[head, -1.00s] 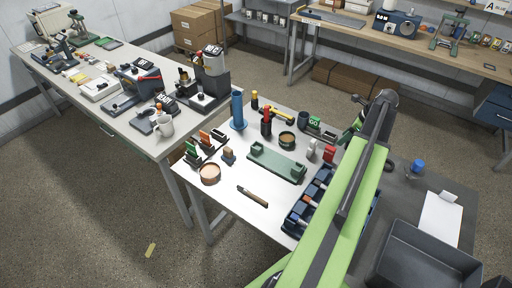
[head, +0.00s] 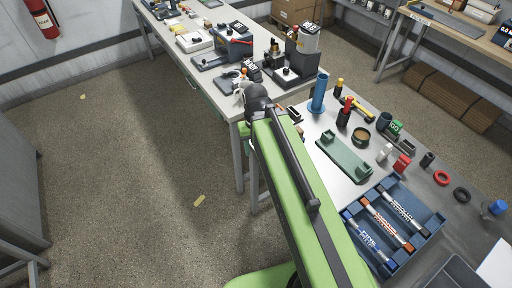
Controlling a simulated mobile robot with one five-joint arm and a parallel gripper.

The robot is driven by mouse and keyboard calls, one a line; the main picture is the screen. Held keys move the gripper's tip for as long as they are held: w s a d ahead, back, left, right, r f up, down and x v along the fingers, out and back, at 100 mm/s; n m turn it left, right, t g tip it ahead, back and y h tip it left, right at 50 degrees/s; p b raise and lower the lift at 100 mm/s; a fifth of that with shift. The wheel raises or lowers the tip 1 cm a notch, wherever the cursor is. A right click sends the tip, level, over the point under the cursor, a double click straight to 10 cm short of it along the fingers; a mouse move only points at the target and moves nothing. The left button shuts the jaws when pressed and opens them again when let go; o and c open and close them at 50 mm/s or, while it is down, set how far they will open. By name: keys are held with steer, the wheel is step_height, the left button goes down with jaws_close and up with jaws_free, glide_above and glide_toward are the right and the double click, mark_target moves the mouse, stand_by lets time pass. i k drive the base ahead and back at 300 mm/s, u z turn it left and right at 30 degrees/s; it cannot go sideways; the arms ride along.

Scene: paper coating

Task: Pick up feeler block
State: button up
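I cannot make out the feeler block for sure. The left part of the small white table (head: 322,148), where several small items stood, is mostly behind my green arm. Just right of the arm's dark far joint, part of a small dark holder with an orange-brown piece (head: 295,114) shows at the table's edge. My gripper does not show; the arm ends in view at that dark joint, and anything beyond it is hidden.
A green fixture (head: 344,157), a blue cylinder (head: 319,92) and a round brown-topped tin (head: 361,137) stand on the table. A blue tray (head: 419,213) holds several marker-like tools. A long bench (head: 226,26) stands behind.

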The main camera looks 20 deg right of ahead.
mark_target(396, 126)
steer(key=z, duration=1.6)
